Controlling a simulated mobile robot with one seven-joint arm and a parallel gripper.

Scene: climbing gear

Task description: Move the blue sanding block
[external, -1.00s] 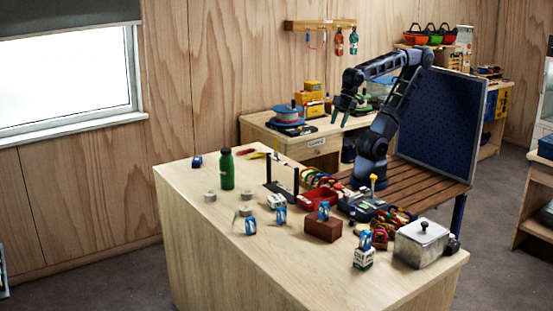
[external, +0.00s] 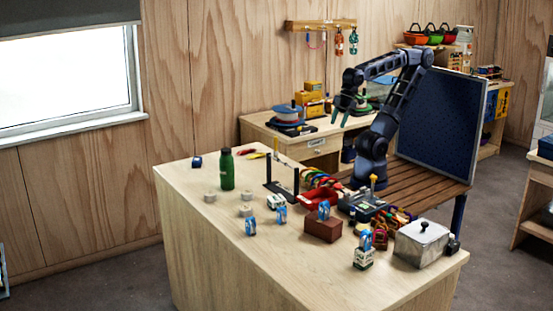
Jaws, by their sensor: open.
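I cannot tell for sure which item is the blue sanding block. A small dark blue item (external: 196,161) lies at the far left corner of the wooden table. Small blue-and-white items stand on the table, one at the left (external: 250,226) and one beside it (external: 281,214). Another blue-and-white item (external: 323,210) sits on a brown block (external: 323,229), and one more (external: 366,240) is on a small white-and-green box (external: 363,259). My gripper (external: 339,122) is open and empty, pointing down, high above and behind the table's back edge.
A green bottle (external: 227,170) and a dark-posted stand (external: 282,180) rise from the wooden table (external: 230,250). A red tray (external: 321,199), coloured gear and a lidded metal box (external: 421,243) crowd its right side. The front left tabletop is clear.

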